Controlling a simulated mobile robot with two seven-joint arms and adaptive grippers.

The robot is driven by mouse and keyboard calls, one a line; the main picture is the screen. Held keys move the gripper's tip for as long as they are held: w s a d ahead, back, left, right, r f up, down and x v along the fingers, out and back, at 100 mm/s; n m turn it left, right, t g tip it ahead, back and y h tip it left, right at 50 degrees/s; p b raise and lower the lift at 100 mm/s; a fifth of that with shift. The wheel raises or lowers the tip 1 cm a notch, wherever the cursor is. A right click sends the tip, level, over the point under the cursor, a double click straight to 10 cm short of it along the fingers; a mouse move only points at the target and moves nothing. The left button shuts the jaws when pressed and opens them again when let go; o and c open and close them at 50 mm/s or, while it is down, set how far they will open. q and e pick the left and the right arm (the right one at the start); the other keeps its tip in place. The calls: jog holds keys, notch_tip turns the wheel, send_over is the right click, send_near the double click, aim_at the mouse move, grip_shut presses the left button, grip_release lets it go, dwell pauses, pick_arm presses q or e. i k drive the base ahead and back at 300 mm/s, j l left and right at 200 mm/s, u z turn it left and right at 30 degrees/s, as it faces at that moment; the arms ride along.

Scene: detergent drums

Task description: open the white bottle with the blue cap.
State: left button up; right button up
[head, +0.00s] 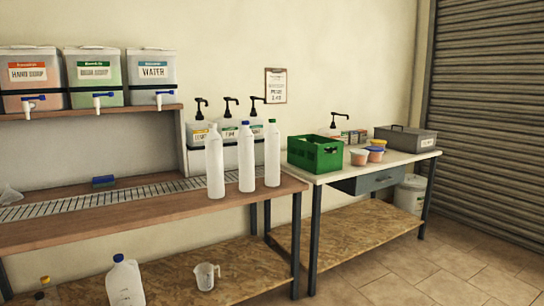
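Three tall white bottles stand upright in a row near the right end of the wooden counter. The middle white bottle (246,163) has a blue cap (245,124), which sits on its neck. The left bottle (215,167) has a white cap, and the right bottle (272,158) has a green cap. The three bottles stand close together with narrow gaps. Neither of my grippers shows in the head view.
Pump dispensers (196,147) stand behind the bottles. A green crate (315,152) and grey case (405,139) are on the adjoining table. A blue-capped jug (125,284) and a measuring jug (206,275) are on the lower shelf. The counter's front edge (150,213) is clear.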

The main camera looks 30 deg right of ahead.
aim_at(246, 138)
jog(key=i+l+z, duration=0.15)
jog(key=i+l, duration=0.2)
jog(key=i+l+z, duration=0.15)
jog(key=i, duration=0.35)
jog(key=i+l+z, duration=0.1)
jog(key=i+l, duration=0.25)
jog(key=i, duration=0.15)
